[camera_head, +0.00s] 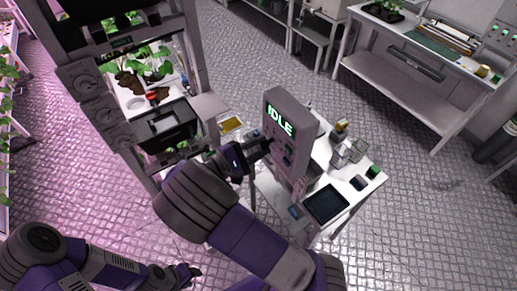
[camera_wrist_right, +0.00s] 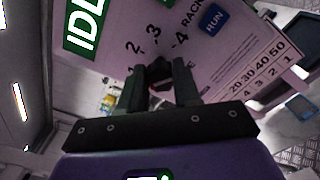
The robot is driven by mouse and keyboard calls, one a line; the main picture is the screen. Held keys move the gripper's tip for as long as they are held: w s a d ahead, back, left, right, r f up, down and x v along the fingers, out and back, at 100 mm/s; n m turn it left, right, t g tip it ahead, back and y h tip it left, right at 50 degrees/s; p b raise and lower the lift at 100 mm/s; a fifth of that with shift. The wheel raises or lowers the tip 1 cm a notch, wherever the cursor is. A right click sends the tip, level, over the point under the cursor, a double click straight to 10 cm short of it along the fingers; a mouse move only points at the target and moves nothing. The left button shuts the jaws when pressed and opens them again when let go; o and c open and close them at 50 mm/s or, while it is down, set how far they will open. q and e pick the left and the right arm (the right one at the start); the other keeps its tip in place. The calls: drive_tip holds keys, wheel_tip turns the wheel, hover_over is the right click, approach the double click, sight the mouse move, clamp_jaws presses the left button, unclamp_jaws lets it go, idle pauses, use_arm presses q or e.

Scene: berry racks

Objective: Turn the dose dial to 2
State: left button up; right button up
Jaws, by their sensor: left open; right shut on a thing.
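The dosing machine (camera_head: 290,106) is a grey upright box on a white table, with a green IDLE display (camera_head: 280,121). In the right wrist view its tilted panel (camera_wrist_right: 262,62) shows the numbers 2, 3 and 4 around the dark dose dial (camera_wrist_right: 160,78). My right gripper (camera_head: 264,149) is at the panel. In the wrist view, its fingers (camera_wrist_right: 161,84) are shut on the dial from both sides and partly hide it. Which number the dial points to is unclear. My left gripper (camera_head: 190,273) is open and empty, low at the left, away from the machine.
A blue RUN button (camera_wrist_right: 213,20) sits close to the dial. The white table (camera_head: 357,199) also holds a dark tray (camera_head: 326,204) and small items. A plant rack (camera_head: 190,60) stands left of the machine. Patterned floor (camera_head: 430,190) is clear at right.

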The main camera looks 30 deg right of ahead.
drive_tip(key=m+b, duration=0.1)
drive_tip(key=m, duration=0.1)
drive_tip(key=m+b, duration=0.2)
drive_tip(key=m, duration=0.1)
drive_tip(key=shift+f+m, duration=0.25)
drive_tip(key=shift+m, duration=0.05)
drive_tip(key=shift+m+b, duration=1.5)
drive_tip(key=shift+m, duration=0.8)
drive_tip(key=shift+r, duration=0.1)
drive_tip(key=o, duration=1.1)
drive_tip(key=shift+c, duration=0.2)
drive_tip(key=a, duration=0.7)
drive_tip(key=shift+s+a, duration=0.3)
drive_tip(key=shift+s, duration=0.05)
